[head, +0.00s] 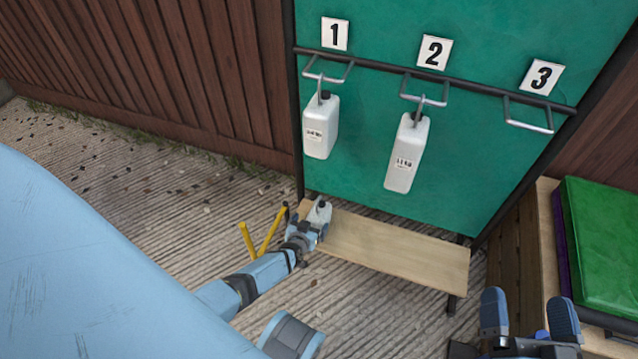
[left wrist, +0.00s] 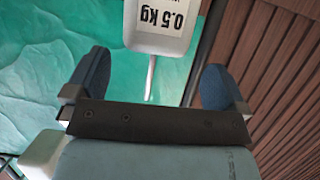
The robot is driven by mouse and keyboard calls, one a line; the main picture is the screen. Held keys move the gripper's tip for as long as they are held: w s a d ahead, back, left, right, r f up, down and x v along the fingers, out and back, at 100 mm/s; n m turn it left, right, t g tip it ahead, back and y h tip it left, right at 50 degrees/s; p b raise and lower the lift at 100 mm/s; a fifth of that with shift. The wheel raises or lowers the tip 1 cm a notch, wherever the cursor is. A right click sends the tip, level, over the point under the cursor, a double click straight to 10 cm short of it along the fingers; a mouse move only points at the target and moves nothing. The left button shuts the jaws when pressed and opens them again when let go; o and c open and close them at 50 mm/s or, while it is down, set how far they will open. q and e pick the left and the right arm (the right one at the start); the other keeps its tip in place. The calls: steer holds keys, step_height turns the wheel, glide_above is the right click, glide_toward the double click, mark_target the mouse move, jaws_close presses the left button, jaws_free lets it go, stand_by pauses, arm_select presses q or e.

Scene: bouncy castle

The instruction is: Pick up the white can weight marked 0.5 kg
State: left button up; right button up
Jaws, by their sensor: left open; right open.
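A white can weight marked 0.5 kg (left wrist: 162,22) shows at the top of the left wrist view, its label upside down. A thin pale rod runs from it toward my gripper. My right gripper (head: 529,312) is open and empty at bottom right.
White cans hang from hook 1 (head: 320,128) and hook 2 (head: 407,155) on the green board (head: 365,185). Hook 3 (head: 528,126) is empty. Green padding (head: 605,240) lies at right. A yellow stand (head: 270,230) is left of my left arm.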

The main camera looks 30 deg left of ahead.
mark_target(315, 220)
arm_select(q)
steer(key=shift+w+a+f, duration=0.1)
steer(key=shift+w+f, duration=0.1)
steer(key=shift+w, duration=0.2)
steer(key=b+x, duration=0.2)
steer(key=b, duration=0.1)
steer(key=b+x, duration=0.1)
steer(key=x, duration=0.1)
steer(key=shift+d+f, duration=0.3)
steer(key=shift+f, duration=0.05)
steer(key=shift+w+a+b, duration=0.1)
steer(key=shift+w+b, duration=0.25)
steer(key=shift+w, duration=0.05)
steer(key=shift+r, duration=0.1)
arm_select(e)
steer(key=shift+n+g, duration=0.3)
steer(key=shift+g, duration=0.5)
steer(key=f, duration=0.2)
steer(key=a+f, duration=0.1)
steer(key=f, duration=0.1)
arm_select(q)
steer(key=c, duration=1.2)
steer(key=shift+r, duration=0.1)
steer(key=shift+c, duration=0.7)
